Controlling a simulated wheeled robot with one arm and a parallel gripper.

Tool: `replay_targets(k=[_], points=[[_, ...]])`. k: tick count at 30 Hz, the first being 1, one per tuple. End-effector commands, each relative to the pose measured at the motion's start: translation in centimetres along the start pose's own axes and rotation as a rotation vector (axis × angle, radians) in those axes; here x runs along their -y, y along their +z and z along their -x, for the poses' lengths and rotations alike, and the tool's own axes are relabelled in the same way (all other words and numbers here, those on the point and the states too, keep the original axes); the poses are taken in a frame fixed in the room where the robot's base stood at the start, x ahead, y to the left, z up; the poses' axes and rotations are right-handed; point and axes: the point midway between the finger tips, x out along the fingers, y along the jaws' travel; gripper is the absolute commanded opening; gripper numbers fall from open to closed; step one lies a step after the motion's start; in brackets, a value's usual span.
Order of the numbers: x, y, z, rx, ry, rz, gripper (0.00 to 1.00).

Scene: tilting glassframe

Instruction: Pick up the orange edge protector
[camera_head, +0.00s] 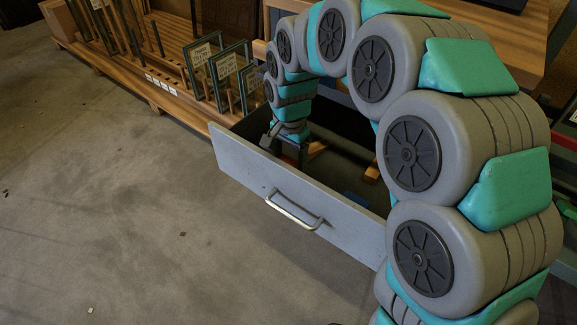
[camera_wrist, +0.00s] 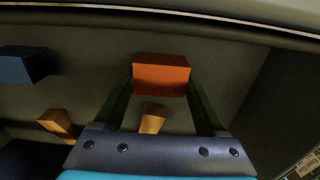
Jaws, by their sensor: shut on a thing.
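The orange edge protector (camera_wrist: 162,73) shows as a red-orange block in the wrist view, between the two fingertips of my gripper (camera_wrist: 160,86). My gripper is shut on it, with one finger at each side. In the head view my gripper (camera_head: 291,150) reaches down into the open drawer, just behind its front panel.
The open grey drawer (camera_head: 245,168) has a metal handle (camera_head: 294,209) in front. In it lie a yellow-orange block (camera_wrist: 152,117), another at the left (camera_wrist: 57,122) and a blue block (camera_wrist: 22,66). A wooden rack (camera_head: 167,98) with labelled glass panes (camera_head: 227,65) stands behind.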

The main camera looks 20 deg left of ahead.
Motion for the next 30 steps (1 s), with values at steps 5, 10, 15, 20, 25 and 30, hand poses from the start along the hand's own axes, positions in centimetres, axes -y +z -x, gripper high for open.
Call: replay_targets(k=[5,10,15,20,25,30], points=[[0.0,0.0,0.0,0.000,0.000,0.000,0.22],[0.0,-0.1,0.6,-0.001,0.000,0.000,0.22],[0.2,-0.2,3.2,-0.005,-0.006,0.000,0.22],[0.1,-0.2,6.3,-0.003,-0.004,-0.002,0.22],[0.1,-0.1,8.9,-0.003,-0.003,-0.001,0.22],[0.0,0.0,9.9,0.001,0.002,0.000,0.22]])
